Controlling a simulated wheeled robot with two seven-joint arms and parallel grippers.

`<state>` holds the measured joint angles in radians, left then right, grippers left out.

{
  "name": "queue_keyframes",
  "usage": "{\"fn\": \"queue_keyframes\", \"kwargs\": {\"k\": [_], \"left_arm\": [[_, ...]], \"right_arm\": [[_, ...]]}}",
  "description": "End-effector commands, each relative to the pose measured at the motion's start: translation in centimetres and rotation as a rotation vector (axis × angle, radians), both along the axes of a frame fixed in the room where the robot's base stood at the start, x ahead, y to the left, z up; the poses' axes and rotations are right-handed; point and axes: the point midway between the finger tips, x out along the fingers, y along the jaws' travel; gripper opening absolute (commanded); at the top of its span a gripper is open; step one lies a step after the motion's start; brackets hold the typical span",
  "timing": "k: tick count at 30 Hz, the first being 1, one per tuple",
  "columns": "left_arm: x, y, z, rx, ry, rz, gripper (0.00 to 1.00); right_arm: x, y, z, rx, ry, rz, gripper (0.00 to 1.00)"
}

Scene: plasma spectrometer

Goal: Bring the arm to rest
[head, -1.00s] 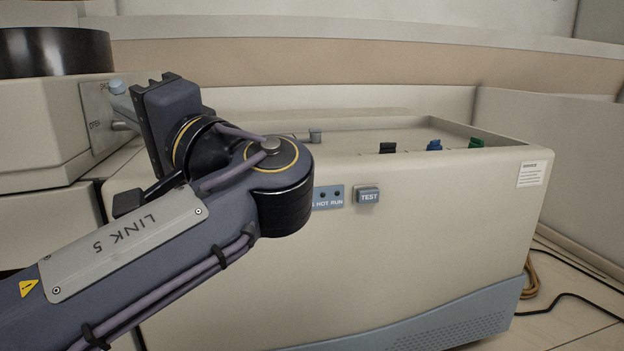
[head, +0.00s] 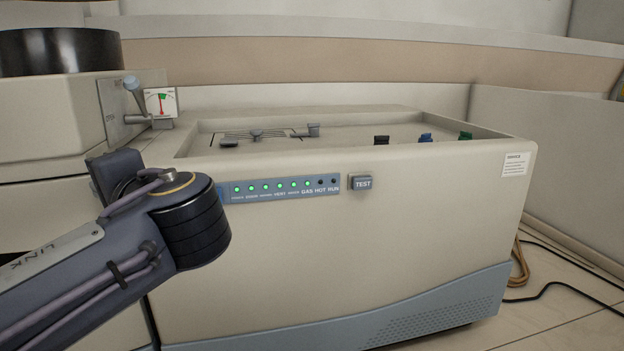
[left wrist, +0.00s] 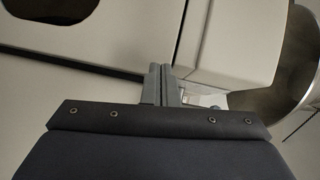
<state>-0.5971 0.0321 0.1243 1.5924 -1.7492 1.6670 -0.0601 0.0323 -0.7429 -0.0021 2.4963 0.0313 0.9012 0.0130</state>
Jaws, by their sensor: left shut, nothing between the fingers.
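My left arm comes in from the left in the head view, in front of the cream spectrometer cabinet (head: 400,230). Its fingers are hidden there behind the wrist. In the left wrist view my left gripper (left wrist: 161,85) is shut and empty, with pale cabinet surfaces beyond its fingertips. I cannot tell whether the fingers touch anything. My right gripper is not in view.
The cabinet front has an indicator strip (head: 280,188) with several green lights lit, and a TEST button (head: 361,183). A gauge (head: 161,102) and a lever (head: 133,85) are at the left. Black, blue (head: 425,138) and green knobs stand in the top recess. Cables (head: 560,290) lie on the floor at the right.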

Motion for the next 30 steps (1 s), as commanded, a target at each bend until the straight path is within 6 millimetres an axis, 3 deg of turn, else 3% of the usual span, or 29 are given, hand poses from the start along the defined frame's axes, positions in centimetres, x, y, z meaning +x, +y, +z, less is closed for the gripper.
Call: {"fn": "queue_keyframes", "kwargs": {"k": [5,9,13,16,18,22,26,30], "left_arm": [[-1.4,3.1,-7.1,-0.185,0.157,-0.034,0.0],[-5.1,4.6,-16.1,-0.476,0.302,-0.061,0.0],[-10.4,3.2,-24.5,-0.852,0.373,-0.056,0.0],[-14.3,0.3,-29.3,-1.166,0.356,-0.026,0.0],[-16.2,-1.9,-31.5,-1.363,0.312,0.004,0.0],[-18.2,-5.1,-33.5,-1.639,0.207,0.06,0.0],[-18.8,-6.8,-34.2,-1.78,0.134,0.096,0.0],[-18.9,-7.2,-34.3,-1.817,0.114,0.105,0.0]], "right_arm": [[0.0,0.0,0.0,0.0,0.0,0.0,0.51],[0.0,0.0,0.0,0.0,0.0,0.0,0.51],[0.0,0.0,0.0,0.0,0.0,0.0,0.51],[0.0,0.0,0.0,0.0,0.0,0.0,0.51],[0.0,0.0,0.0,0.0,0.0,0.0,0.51],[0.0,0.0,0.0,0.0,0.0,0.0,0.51],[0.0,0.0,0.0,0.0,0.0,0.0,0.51],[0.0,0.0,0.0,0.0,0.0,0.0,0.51]]}}
